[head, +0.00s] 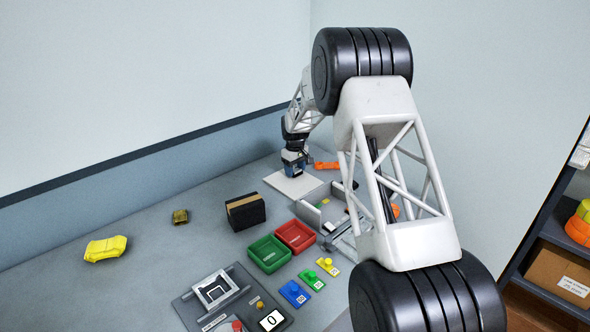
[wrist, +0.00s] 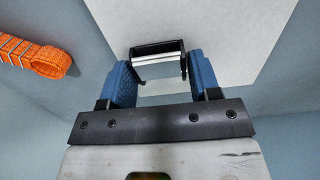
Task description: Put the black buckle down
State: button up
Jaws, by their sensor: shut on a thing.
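The black buckle (wrist: 158,47) shows in the wrist view as a dark frame with a pale, shiny bar, between the blue fingers of my gripper (wrist: 160,75). My gripper is shut on it. A white flat panel (wrist: 235,35) lies under the buckle; whether they touch cannot be told. In the head view my gripper (head: 295,170) is over the back part of the white panel (head: 290,187). The buckle cannot be made out in that view.
An orange strap (wrist: 45,60) lies beside the panel. Green (head: 268,253) and red (head: 296,235) trays, a black-and-tan block (head: 245,212) and a grey fixture (head: 345,235) stand nearer. A yellow object (head: 105,248) lies left. Bare table (head: 150,215) shows left of the panel.

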aim_at(295, 170)
jog(key=shift+f, duration=0.1)
jog(key=o, duration=0.9)
notch_tip(295, 170, up, 12)
jog(key=shift+r, duration=0.15)
dwell(0.4)
dwell(0.5)
